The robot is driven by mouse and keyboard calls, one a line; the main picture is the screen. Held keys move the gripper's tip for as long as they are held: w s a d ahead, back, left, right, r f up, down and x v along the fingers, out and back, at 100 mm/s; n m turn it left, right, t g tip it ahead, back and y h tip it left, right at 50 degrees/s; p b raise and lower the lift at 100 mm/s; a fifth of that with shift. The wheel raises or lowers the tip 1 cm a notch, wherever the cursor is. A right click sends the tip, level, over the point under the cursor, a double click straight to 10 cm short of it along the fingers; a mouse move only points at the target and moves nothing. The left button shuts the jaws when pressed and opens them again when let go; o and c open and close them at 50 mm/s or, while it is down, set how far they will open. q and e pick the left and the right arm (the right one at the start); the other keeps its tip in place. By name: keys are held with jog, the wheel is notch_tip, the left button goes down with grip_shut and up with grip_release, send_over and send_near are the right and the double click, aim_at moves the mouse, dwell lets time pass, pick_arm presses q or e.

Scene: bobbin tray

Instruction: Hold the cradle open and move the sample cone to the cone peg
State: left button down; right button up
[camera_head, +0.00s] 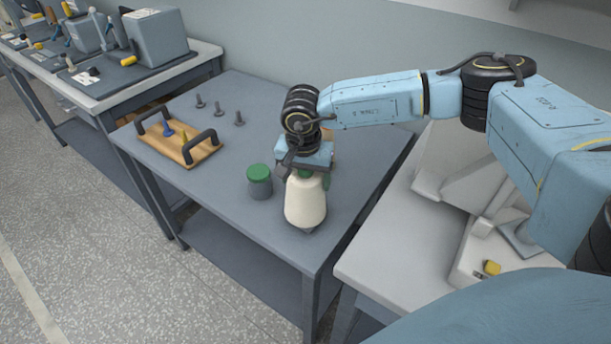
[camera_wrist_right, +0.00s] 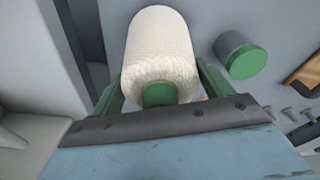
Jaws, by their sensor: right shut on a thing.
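My right gripper (camera_head: 306,176) is shut on the sample cone (camera_head: 306,204), a cream yarn cone with a green top, near the table's front right edge. The cone looks upright; I cannot tell whether its base touches the table. In the right wrist view the cone (camera_wrist_right: 160,48) sits between the green fingers of the gripper (camera_wrist_right: 160,88). Several dark upright pegs (camera_head: 219,108) stand at the table's back; I cannot tell which is the cone peg. No cradle can be clearly made out. My left gripper is not in view.
A grey can with a green lid (camera_head: 259,173) stands just left of the cone and also shows in the right wrist view (camera_wrist_right: 244,60). A wooden tray (camera_head: 207,150) with dark handles holds blue and yellow pieces. The table's middle is clear.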

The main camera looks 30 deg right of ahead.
jog(key=shift+f, duration=0.2)
jog(key=o, duration=1.6)
jog(key=r, duration=0.9)
jog(key=s+a+r, duration=0.1)
jog(key=r, duration=0.3)
jog(key=shift+s+a+r, duration=0.1)
jog(key=shift+r, duration=0.1)
jog(key=shift+f, duration=0.1)
